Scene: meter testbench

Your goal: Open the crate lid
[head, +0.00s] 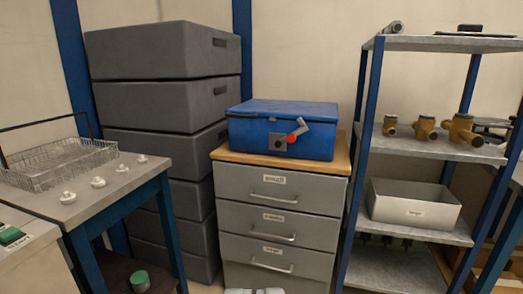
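A blue crate (283,128) with a blue lid (284,109) stands on the wooden top of a grey drawer cabinet, in the middle of the head view. The lid lies shut on the crate. On the front is a dark latch plate (279,142) with a red knob (291,139) and a grey lever (299,128) slanting up to the right. Only a small pale edge of what looks like my gripper (255,291) shows at the bottom of the picture, low in front of the cabinet and apart from the crate. Its fingers are cut off, so their opening is not visible.
The drawer cabinet (275,187) has labelled drawers with handles. Stacked dark grey boxes (150,97) stand left. A table (104,190) with a wire basket (55,165) is at far left. A shelf rack (425,147) with brass fittings and a metal bin (414,203) stands right.

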